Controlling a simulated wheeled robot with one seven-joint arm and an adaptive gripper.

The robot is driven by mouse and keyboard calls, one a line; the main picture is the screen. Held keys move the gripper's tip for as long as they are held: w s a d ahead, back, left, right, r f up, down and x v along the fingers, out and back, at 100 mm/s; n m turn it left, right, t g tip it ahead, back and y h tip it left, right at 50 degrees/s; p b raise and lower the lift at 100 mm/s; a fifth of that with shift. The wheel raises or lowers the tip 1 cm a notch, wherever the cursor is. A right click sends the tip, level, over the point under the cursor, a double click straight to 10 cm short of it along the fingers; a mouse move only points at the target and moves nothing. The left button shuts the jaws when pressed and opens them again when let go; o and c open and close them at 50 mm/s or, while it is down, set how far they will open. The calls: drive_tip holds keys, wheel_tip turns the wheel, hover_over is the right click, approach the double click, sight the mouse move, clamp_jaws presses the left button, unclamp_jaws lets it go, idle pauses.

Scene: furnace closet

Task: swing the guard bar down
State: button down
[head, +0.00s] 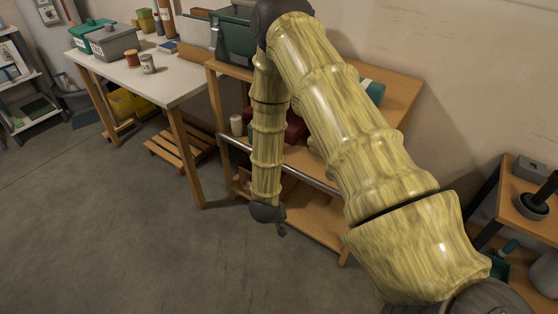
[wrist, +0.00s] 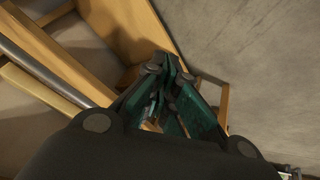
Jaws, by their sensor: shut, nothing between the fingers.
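The guard bar (head: 312,181) is a grey metal rod across the front of the wooden shelf unit (head: 392,82). In the wrist view the bar (wrist: 48,72) runs diagonally at the upper left, apart from the fingers. My gripper (head: 282,231) hangs below the bar's height in the head view, in front of the shelf unit. In the wrist view its green-sided fingers (wrist: 168,72) meet at the tips, shut and empty. My gripper does not appear to touch the bar.
A dark green bin (head: 235,38) stands on the shelf top; a dark red object (head: 294,127) and a pale cup (head: 237,125) sit behind the bar. A white-topped table (head: 180,82) stands left, a small wooden stand (head: 530,218) right. The floor in front is clear.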

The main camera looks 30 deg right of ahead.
drive_tip(key=w+d+r+m+g+h+b, duration=0.1)
drive_tip(key=w+d+r+m+b, duration=0.4)
drive_tip(key=w+d, duration=0.5)
drive_tip(key=w+d+r+m+g+b, duration=0.1)
drive_tip(key=w+d+r+m+b, duration=0.35)
drive_tip(key=w+r, duration=0.6)
drive_tip(key=shift+n, duration=0.35)
drive_tip(key=w+x, duration=0.1)
drive_tip(key=x, duration=0.7)
drive_tip(key=w+a+x, duration=0.1)
drive_tip(key=x, duration=0.3)
drive_tip(key=shift+w, duration=0.3)
drive_tip(key=shift+s+a+f+b, duration=0.1)
drive_tip(key=shift+s+a+b, duration=0.15)
drive_tip(key=shift+a, duration=0.45)
drive_tip(key=shift+s+a+f+b, duration=0.1)
drive_tip(key=shift+s+a+b, duration=0.15)
drive_tip(key=shift+a, duration=0.5)
drive_tip(key=shift+s+a+f, duration=0.1)
drive_tip(key=shift+s+a, duration=0.15)
drive_tip(key=shift+a, duration=0.2)
drive_tip(key=shift+s+a+t, duration=0.1)
drive_tip(key=shift+a+t, duration=0.1)
drive_tip(key=shift+t, duration=0.1)
